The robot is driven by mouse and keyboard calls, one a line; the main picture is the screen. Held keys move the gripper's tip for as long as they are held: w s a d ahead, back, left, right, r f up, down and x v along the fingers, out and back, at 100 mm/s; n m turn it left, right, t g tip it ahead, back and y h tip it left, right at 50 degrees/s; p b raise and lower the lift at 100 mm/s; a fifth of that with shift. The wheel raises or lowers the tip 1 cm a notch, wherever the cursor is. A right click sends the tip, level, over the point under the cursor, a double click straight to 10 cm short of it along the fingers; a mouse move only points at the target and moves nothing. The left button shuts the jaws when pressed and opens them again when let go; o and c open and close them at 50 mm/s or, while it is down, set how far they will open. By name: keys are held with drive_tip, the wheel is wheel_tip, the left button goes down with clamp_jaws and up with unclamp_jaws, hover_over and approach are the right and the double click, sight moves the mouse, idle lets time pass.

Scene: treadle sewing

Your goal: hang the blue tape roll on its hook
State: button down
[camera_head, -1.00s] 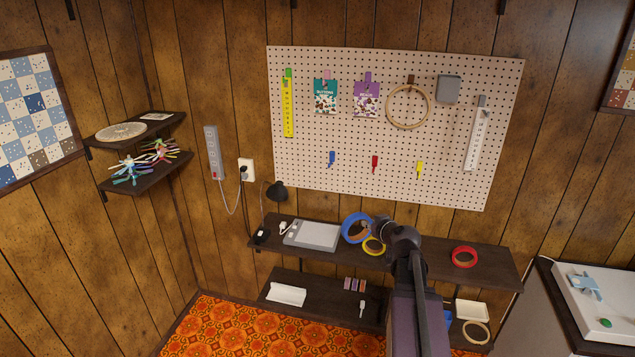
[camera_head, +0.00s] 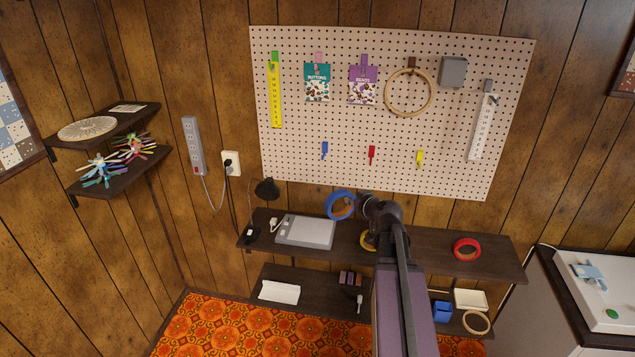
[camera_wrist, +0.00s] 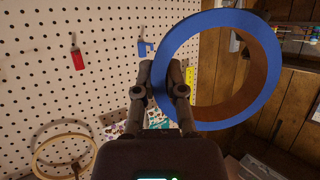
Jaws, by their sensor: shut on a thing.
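The blue tape roll (camera_head: 329,208) is held upright above the upper shelf, in front of the wall below the pegboard. In the wrist view the blue tape roll (camera_wrist: 182,74) is large, with its ring rim between my fingertips. My gripper (camera_wrist: 163,92) is shut on that rim; in the head view my gripper (camera_head: 358,202) is partly hidden by my arm. The blue hook (camera_head: 324,149) is on the pegboard above the roll, empty and apart from it. It also shows in the wrist view (camera_wrist: 142,48), just beyond my fingertips.
The red hook (camera_head: 371,153) and yellow hook (camera_head: 420,157) are empty on the pegboard (camera_head: 300,170). The red tape roll (camera_head: 466,249) lies on the upper shelf (camera_head: 430,258). A yellow roll (camera_head: 367,241) is partly behind my arm. A lamp (camera_head: 265,188) stands left of the held roll.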

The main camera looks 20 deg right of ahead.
drive_tip(key=shift+w+f, duration=0.1)
drive_tip(key=shift+w, duration=0.1)
drive_tip(key=w+f+m+t+h+b, duration=0.1)
drive_tip(key=w+f+m+h+b, duration=0.1)
drive_tip(key=w+m+b, duration=0.3)
drive_tip(key=w+a+f+m+t+h+b, duration=0.1)
drive_tip(key=w+m+b, duration=0.5)
drive_tip(key=w+m, duration=0.8)
wheel_tip(320, 180, down, 2)
drive_tip(key=shift+w+a+t+h, duration=0.15)
drive_tip(key=shift+w+t+h, duration=0.25)
drive_tip(key=shift+t+h, duration=0.15)
drive_tip(key=shift+w+d+f, duration=0.1)
drive_tip(key=shift+w+d, duration=0.85)
drive_tip(key=shift+w, duration=0.4)
drive_tip(key=shift+w+d+f, duration=0.1)
drive_tip(key=shift+w+d, duration=0.8)
drive_tip(key=shift+w, duration=0.45)
drive_tip(key=shift+w+d, duration=0.95)
drive_tip(key=shift+w, duration=0.4)
drive_tip(key=shift+f+b, duration=0.8)
drive_tip(key=shift+b, duration=0.2)
